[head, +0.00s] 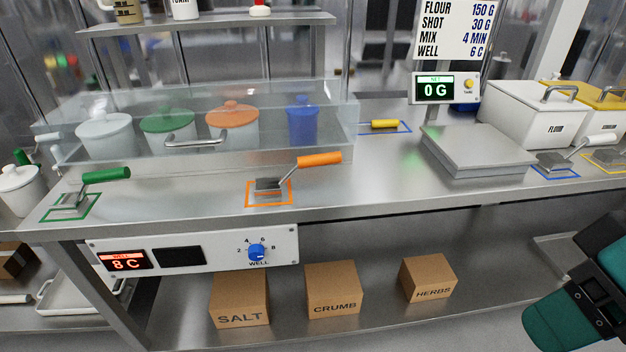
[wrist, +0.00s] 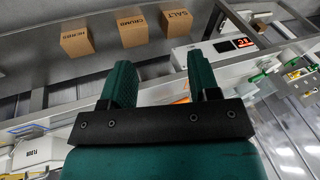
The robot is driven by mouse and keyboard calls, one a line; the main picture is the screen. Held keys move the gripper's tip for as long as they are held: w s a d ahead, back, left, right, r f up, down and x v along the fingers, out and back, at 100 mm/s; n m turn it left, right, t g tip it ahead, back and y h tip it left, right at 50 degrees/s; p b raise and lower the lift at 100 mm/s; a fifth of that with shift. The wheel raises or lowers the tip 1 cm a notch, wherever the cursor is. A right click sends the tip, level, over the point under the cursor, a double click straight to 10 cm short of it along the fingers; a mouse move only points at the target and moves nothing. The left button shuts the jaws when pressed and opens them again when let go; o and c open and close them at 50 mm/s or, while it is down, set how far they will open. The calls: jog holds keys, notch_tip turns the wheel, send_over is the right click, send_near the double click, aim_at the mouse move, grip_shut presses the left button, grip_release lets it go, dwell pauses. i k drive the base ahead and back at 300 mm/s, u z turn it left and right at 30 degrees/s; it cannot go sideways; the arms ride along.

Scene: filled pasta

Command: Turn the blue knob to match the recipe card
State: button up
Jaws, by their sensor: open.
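The blue knob (head: 257,252) sits on a white panel (head: 200,238) under the counter's front edge. Its dial is marked 2, 4, 6, 8, and a pale mark shows at its lower right. The red display (head: 125,261) on the same panel reads 8 C. The recipe card (head: 457,29) at the top reads WELL 6 C. My gripper (wrist: 160,75) is open and empty in the wrist view, its teal fingers apart. In the head view it is partly in frame at the lower right, well away from the knob. I cannot make out the knob in the wrist view.
Salt (head: 240,300), crumb (head: 333,290) and herbs (head: 428,279) boxes stand on the shelf below. Scoops with green (head: 106,175) and orange (head: 319,160) handles rest on the counter above the panel. The space in front of the panel looks clear.

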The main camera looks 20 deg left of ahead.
aim_at(256, 252)
jog(key=z, duration=1.65)
jog(key=k, duration=0.75)
jog(key=u, duration=2)
jog(key=i, duration=0.5)
jog(key=z, duration=0.05)
